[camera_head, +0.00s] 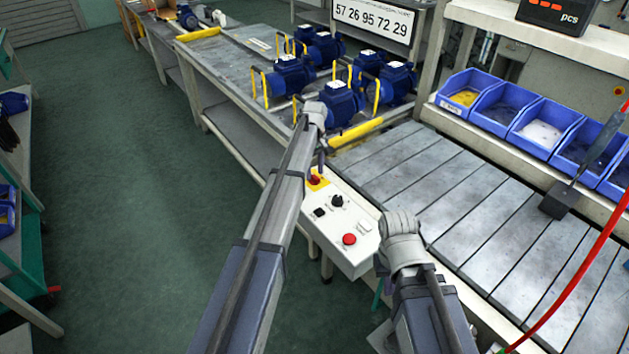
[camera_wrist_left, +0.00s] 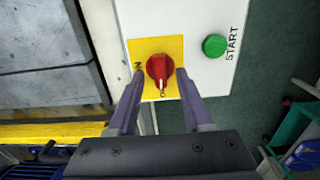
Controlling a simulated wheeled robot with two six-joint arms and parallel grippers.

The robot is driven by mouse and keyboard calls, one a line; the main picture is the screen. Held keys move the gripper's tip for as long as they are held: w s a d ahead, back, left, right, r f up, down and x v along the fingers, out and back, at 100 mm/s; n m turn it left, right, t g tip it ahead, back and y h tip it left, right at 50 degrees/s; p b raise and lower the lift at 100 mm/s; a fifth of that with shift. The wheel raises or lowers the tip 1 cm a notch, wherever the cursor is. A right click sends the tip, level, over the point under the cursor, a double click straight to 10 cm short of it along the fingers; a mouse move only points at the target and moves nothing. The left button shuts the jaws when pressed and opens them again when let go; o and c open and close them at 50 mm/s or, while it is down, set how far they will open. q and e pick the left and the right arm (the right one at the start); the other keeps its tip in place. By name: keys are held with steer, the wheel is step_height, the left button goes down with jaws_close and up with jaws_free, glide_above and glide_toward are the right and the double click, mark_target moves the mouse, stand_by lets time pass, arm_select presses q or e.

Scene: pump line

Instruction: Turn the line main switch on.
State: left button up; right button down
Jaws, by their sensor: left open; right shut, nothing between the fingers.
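The line main switch is a red rotary knob (camera_wrist_left: 160,70) on a yellow plate (camera_wrist_left: 134,48), at one end of a white control box (camera_head: 322,237). My right gripper (camera_head: 401,240) is shut and empty beside the box's right end.
A green START button (camera_wrist_left: 214,45) sits beside the switch plate. The box also has a black knob (camera_head: 337,201) and a red button (camera_head: 349,239). A slatted conveyor (camera_head: 470,200) lies right of the box; blue pumps (camera_head: 290,78) stand behind.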

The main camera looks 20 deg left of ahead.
arm_select(q)
steer(key=shift+f+b, duration=0.3)
steer(key=shift+f, duration=0.4)
jaws_close()
